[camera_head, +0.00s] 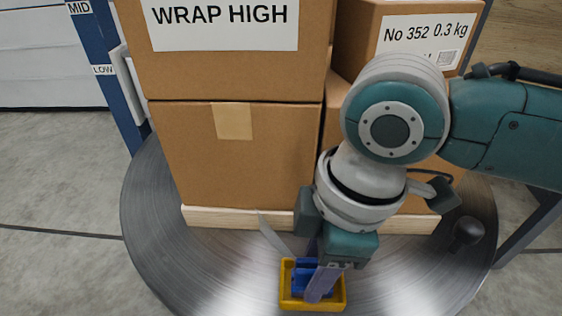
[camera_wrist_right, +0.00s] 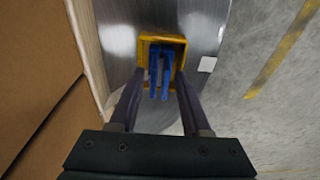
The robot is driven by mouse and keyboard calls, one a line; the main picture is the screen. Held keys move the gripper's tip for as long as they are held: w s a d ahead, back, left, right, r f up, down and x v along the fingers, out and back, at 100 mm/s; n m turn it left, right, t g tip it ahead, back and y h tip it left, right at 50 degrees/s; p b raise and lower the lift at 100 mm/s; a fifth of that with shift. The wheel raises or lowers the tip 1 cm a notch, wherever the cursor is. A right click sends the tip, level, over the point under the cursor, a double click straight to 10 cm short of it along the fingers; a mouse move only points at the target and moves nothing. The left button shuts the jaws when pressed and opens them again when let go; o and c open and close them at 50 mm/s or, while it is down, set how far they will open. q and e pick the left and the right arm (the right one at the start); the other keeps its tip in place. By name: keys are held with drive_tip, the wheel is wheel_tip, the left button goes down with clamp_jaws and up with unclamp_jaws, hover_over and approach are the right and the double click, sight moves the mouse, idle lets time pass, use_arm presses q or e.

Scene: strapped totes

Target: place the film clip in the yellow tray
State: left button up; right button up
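The film clip (camera_head: 299,280) is blue and lies within the outline of the yellow tray (camera_head: 285,303) in the head view. In the right wrist view the clip (camera_wrist_right: 154,68) shows as two blue prongs inside the tray (camera_wrist_right: 148,40), with their lower ends reaching the tray's near side. I cannot tell whether it rests on the tray floor. My right gripper (camera_head: 315,272) is over the tray, pointing down. Its fingers (camera_wrist_right: 159,76) are apart on either side of the clip, with a gap showing on both sides. My left gripper is not in view.
The tray stands on a round metal turntable (camera_head: 190,255), in front of a wooden pallet (camera_head: 230,217) stacked with cardboard boxes (camera_head: 240,160). A pale strip (camera_head: 275,237) sticks out near the pallet edge. A blue post (camera_head: 108,75) stands at left. Bare turntable lies left of the tray.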

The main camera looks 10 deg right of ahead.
drive_tip(key=shift+o, duration=0.4)
drive_tip(key=shift+r, duration=0.15)
wheel_tip(320, 180, up, 12)
drive_tip(key=d+p, duration=0.2)
drive_tip(key=p, duration=0.7)
drive_tip(key=s+a+r+m+t+y, duration=0.1)
drive_tip(key=s+a+m+t+y, duration=0.1)
drive_tip(key=s+a+m, duration=0.35)
drive_tip(key=s+d+m+h, duration=0.1)
drive_tip(key=s+d+m, duration=0.2)
drive_tip(key=d, duration=0.3)
drive_tip(key=s+d+m+t+h, duration=0.1)
drive_tip(key=s+d+m+h, duration=0.1)
drive_tip(key=d, duration=0.4)
drive_tip(key=shift+s+d+r+m, duration=0.25)
drive_tip(key=shift+s+d+m, duration=0.15)
drive_tip(key=shift+s+m, duration=0.6)
drive_tip(key=shift+w, duration=0.15)
